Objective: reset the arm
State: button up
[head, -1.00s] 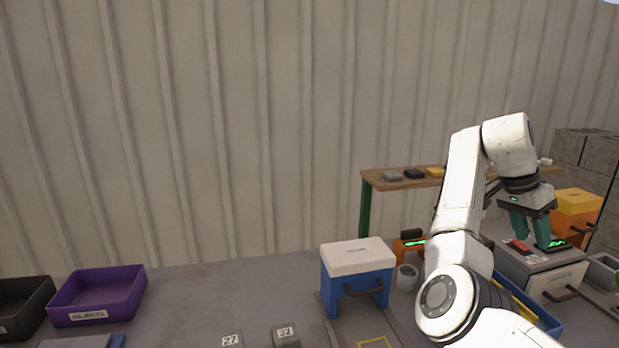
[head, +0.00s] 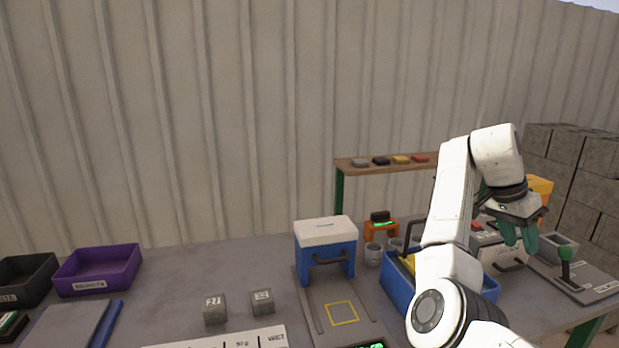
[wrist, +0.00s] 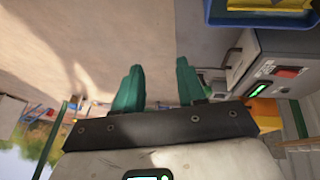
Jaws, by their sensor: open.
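My gripper (head: 519,238) is at the right side of the head view, raised at the end of my white arm with its green fingers pointing down. In the wrist view the two green fingers (wrist: 160,88) stand apart with nothing between them. In the head view the gripper is in front of the grey machine with a red switch (head: 492,240), which my arm partly hides. The same machine shows at the right of the wrist view (wrist: 280,62), with a green display. I cannot tell the exact gap between gripper and machine.
A blue bin (head: 399,290) stands beside my forearm. A blue-and-white press (head: 326,240) stands left of it. A green-handled lever (head: 566,268) is right of my gripper. Two numbered blocks, 27 (head: 214,308) and another (head: 261,301), and a purple tray (head: 98,268) lie left.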

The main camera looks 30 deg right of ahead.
jog(key=s+a+f+n+t, duration=0.1)
jog(key=s+a+f+n, duration=0.15)
jog(key=a+f, duration=0.45)
jog(key=s+a+f+n+t+h, duration=0.1)
jog(key=s+a+f+n, duration=0.2)
jog(key=f, duration=0.7)
jog(key=s+a+f+n+t, duration=0.1)
jog(key=a+f+n, duration=0.45)
jog(key=f, duration=0.35)
jog(key=s+a+f+n+y, duration=0.2)
jog(key=s+a+f+n, duration=0.2)
jog(key=s+a, duration=0.3)
jog(key=s+a+f+n+t+y, duration=0.1)
jog(key=s+a+f+n, duration=0.3)
jog(key=a, duration=1)
jog(key=s+y, duration=0.1)
jog(key=s, duration=0.2)
jog(key=shift+s+y, duration=0.35)
jog(key=shift+y, duration=0.05)
